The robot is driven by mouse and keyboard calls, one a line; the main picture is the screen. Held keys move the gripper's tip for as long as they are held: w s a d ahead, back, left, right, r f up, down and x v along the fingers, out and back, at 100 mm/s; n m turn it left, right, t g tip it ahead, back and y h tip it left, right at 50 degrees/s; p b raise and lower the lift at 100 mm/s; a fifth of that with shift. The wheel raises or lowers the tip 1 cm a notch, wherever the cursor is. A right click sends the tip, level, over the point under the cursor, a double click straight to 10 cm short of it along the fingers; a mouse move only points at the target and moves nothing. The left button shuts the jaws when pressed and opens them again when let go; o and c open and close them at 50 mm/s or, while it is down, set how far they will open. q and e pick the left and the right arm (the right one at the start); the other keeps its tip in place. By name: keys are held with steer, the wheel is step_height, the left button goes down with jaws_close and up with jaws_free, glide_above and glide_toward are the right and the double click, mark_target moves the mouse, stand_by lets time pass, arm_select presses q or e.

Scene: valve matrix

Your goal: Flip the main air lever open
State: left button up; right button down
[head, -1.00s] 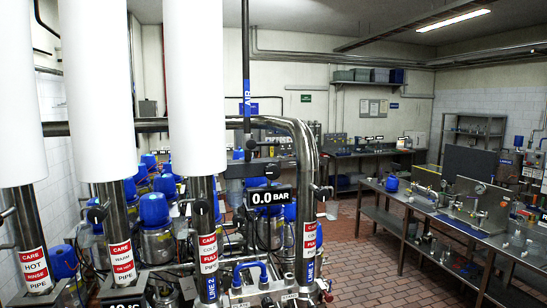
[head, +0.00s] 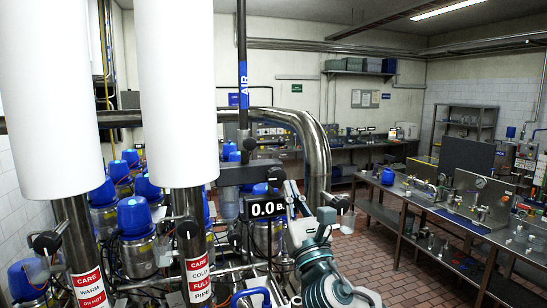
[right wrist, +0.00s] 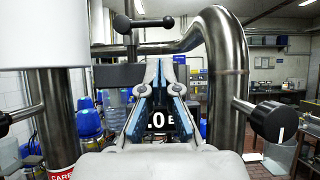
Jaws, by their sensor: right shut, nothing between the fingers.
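A dark vertical air pipe with a blue AIR label (head: 243,80) comes down to a dark grey block (head: 240,174) in the head view. In the right wrist view, a small black handle with ball ends (right wrist: 143,23) stands at the block's top; it looks like the air lever. My right gripper (head: 288,187) is shut and empty, in front of and to the right of the block. In the right wrist view its fingertips (right wrist: 166,62) point toward the block, apart from the handle and below it. A pressure display (head: 267,208) is partly hidden behind the gripper. My left gripper is not in view.
A thick steel pipe (head: 316,150) bends down close to the right of my gripper. White columns (head: 178,90) and blue-capped valves (head: 136,216) crowd the left. A bench with equipment (head: 470,222) stands at right, with open brick floor before it.

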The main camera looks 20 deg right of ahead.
mark_target(270, 142)
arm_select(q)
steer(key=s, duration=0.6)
arm_select(e)
steer(key=w+r, duration=0.1)
steer(key=w+a+r+p, duration=0.1)
steer(key=w, duration=0.1)
steer(key=w+a+r+p, duration=0.1)
steer(key=shift+w+r, duration=0.15)
steer(key=shift+w, duration=0.15)
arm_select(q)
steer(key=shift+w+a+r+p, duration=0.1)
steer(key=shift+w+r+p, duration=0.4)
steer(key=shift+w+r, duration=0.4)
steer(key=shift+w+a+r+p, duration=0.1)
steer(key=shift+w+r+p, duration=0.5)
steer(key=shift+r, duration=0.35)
arm_select(e)
steer(key=shift+d+x, duration=0.2)
steer(key=shift+x, duration=1.9)
